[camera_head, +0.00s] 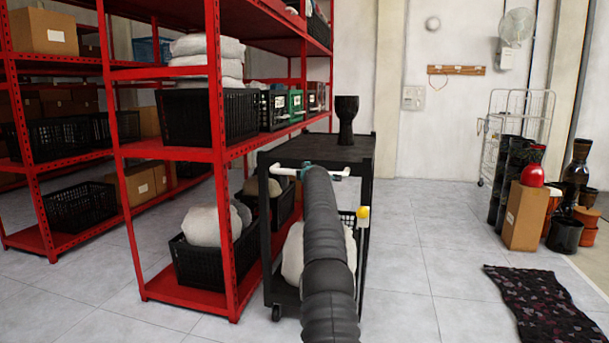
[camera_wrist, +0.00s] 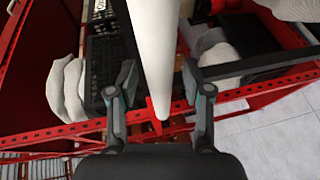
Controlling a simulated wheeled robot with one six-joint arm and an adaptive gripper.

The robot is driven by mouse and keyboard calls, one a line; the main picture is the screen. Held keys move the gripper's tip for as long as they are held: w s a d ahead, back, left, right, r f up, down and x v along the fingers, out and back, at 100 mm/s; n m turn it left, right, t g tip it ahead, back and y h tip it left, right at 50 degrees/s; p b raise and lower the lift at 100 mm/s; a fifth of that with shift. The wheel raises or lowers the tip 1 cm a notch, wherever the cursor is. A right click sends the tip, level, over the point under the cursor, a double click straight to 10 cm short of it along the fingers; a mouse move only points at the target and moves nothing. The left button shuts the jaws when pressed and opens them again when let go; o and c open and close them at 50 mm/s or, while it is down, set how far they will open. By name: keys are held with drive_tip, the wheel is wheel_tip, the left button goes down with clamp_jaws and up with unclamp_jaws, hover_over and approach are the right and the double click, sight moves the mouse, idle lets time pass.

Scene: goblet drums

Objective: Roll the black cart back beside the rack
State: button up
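The black cart (camera_head: 365,185) stands close along the right side of the red rack, in the middle of the head view. A white handle bar (camera_head: 342,173) crosses its near upper end. My gripper (camera_head: 305,170) is at this bar at the end of my outstretched arm, which hides part of the cart. In the wrist view the white bar (camera_wrist: 157,45) runs between the two fingers of my gripper (camera_wrist: 160,80). The fingers stand apart with narrow gaps beside the bar; contact is not visible. A dark goblet drum (camera_head: 346,120) stands upright on the cart top.
The red rack (camera_head: 222,190) holds black baskets, boxes and white sacks. A cardboard box (camera_head: 525,216), dark drums and a wire trolley (camera_head: 540,112) stand at the right. A dark patterned mat (camera_head: 545,305) lies at front right. The floor right of the cart is clear.

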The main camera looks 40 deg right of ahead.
drive_tip(key=shift+s+r, duration=0.1)
drive_tip(key=shift+s, duration=0.05)
drive_tip(key=v, duration=1.1)
drive_tip(key=shift+s+a, duration=0.2)
drive_tip(key=shift+s, duration=0.05)
idle(0.5)
idle(0.6)
